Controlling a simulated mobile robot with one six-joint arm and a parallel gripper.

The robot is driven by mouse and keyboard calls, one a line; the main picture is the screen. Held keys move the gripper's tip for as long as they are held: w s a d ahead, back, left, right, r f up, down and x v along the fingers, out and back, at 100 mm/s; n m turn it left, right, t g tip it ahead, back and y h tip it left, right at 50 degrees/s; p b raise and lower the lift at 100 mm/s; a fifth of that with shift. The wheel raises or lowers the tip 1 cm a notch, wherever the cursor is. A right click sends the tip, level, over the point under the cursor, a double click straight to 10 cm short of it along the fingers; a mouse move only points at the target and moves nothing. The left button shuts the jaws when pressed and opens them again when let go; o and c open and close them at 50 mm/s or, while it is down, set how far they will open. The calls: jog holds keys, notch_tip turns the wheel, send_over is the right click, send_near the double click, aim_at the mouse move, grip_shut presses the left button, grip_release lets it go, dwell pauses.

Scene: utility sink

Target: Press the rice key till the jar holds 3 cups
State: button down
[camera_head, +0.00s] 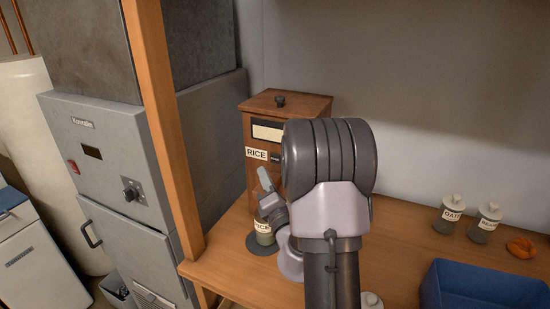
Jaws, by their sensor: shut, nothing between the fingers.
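The wooden rice dispenser (290,106) stands on the counter against the wall, with a dark knob on its lid and a RICE label (257,153) on its front. A small dark part shows just right of the label; I cannot tell if it is the key. A jar (264,236) with a RICE label stands upright on a dark round base at the dispenser's front. How full it is cannot be read. My gripper (265,181) is shut and empty, in front of the dispenser below the label and above the jar. My arm hides the dispenser's right side.
Two lidded jars, labelled DATES (450,216) and partly readable (487,222), stand at right near an orange item (521,247). A blue bin (482,287) is at front right. A white lid (371,300) shows beside my arm. A wooden post (165,120) rises at left beside a grey cabinet (108,160).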

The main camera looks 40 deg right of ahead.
jog(key=shift+w+d+p, duration=0.25)
jog(key=shift+w+d, duration=0.05)
jog(key=shift+d, duration=0.4)
jog(key=shift+w+d+p, duration=0.2)
jog(key=shift+w+d, duration=0.1)
jog(key=shift+d, duration=0.45)
jog(key=shift+w+d+p, duration=0.25)
jog(key=shift+w+d, duration=0.05)
jog(key=shift+d, duration=0.4)
dwell(0.4)
jog(key=shift+w+d, duration=0.15)
jog(key=shift+d, duration=0.2)
jog(key=shift+w+d+p, duration=0.15)
jog(key=shift+d+p, duration=0.2)
jog(key=shift+p, duration=0.15)
dwell(0.6)
jog(key=shift+s+a, duration=0.3)
jog(key=shift+a, duration=0.45)
jog(key=shift+s+a+b, duration=0.25)
jog(key=shift+s+a, duration=0.1)
jog(key=shift+a, duration=0.4)
jog(key=shift+s+a+b, duration=0.25)
jog(key=shift+s+a, duration=0.05)
jog(key=shift+a, duration=0.5)
jog(key=shift+s+a+b, duration=0.25)
jog(key=shift+s+a, duration=0.1)
jog(key=shift+a, duration=0.4)
